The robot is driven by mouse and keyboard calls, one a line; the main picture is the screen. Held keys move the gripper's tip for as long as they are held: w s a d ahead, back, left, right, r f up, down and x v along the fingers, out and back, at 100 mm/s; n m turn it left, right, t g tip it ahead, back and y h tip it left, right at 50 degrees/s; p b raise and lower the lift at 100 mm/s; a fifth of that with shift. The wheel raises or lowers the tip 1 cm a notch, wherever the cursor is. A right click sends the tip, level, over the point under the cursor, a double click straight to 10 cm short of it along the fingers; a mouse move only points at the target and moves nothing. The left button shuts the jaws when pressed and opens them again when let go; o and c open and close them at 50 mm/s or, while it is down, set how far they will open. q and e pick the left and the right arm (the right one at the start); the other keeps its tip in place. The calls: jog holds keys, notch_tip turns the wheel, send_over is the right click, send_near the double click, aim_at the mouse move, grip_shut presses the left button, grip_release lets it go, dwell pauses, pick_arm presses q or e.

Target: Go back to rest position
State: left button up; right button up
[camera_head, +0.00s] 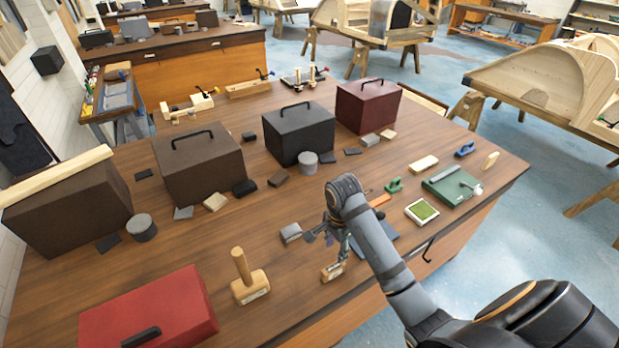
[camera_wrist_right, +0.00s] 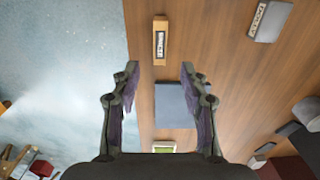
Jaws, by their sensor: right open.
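My right arm reaches in from the lower right of the head view. Its right gripper (camera_head: 328,238) hangs over the front part of the wooden workbench (camera_head: 300,215), in front of a blue-grey flat piece (camera_head: 374,236). In the right wrist view the gripper (camera_wrist_right: 160,68) has its two fingers wide apart with nothing between them. That view looks down past the blue-grey piece (camera_wrist_right: 175,105) and a small wooden labelled block (camera_wrist_right: 160,40). My left gripper is not in the head view.
Dark boxes (camera_head: 200,165) and a maroon box (camera_head: 368,106) stand at the back. A red box (camera_head: 150,310), a wooden mallet (camera_head: 250,288), a grey labelled block (camera_head: 291,233) and a green case (camera_head: 452,185) lie nearer.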

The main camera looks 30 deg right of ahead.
jog(key=s+a+n+t, duration=0.35)
jog(key=s+n, duration=0.85)
jog(key=n, duration=0.6)
jog(key=s+d+f+g+b, duration=0.2)
jog(key=f+b, duration=0.5)
jog(key=f, duration=2.7)
jog(key=s+d+f+b, duration=0.2)
jog(key=s+f+b, duration=0.3)
jog(key=s+f, duration=1.3)
notch_tip(320, 180, down, 3)
jog(key=shift+s+d+f+m+h, duration=0.1)
jog(key=shift+s+d+m+h, duration=0.1)
jog(key=shift+s+m+h, duration=0.15)
